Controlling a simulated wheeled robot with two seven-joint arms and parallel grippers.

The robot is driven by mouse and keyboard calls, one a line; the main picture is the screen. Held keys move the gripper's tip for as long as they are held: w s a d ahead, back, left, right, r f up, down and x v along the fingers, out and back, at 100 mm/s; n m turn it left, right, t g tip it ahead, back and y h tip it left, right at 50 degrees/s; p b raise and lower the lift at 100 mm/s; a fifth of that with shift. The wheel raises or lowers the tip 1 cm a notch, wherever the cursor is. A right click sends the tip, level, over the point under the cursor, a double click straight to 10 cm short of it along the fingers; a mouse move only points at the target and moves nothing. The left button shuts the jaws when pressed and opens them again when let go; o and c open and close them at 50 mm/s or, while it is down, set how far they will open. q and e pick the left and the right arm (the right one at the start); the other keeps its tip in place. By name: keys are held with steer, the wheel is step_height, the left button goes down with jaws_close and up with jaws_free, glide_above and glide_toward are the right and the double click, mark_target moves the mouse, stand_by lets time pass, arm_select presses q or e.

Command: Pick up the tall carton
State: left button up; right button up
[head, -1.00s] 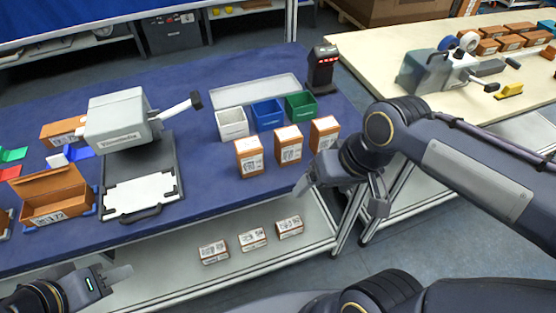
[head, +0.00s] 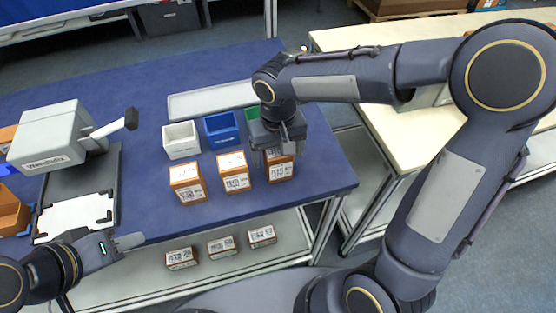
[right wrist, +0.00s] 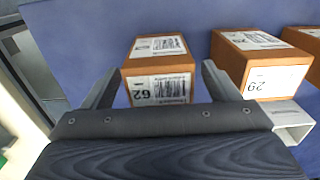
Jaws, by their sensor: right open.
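Three upright orange-brown cartons with white labels stand in a row on the blue table: a left one (head: 187,184), a middle one (head: 233,172) and a right one (head: 281,170). They look alike in height, so I cannot tell which is the tall one. My right gripper (head: 276,152) is over the right carton and partly hides it. In the right wrist view, that carton (right wrist: 157,70) lies between the two spread fingers (right wrist: 160,85), with gaps on both sides. My left gripper (head: 122,243) is at the lower left, away from the cartons; its jaw opening is unclear.
White (head: 181,140) and blue (head: 222,129) bins stand behind the cartons; a green bin (head: 252,113) is partly hidden by my right arm. A grey machine (head: 50,135) stands left. Several small boxes (head: 221,247) lie on the lower shelf.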

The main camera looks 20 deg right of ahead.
step_height(320, 180, down, 2)
steer(key=shift+f, duration=0.1)
steer(key=c, duration=1.2)
steer(key=shift+r, duration=0.25)
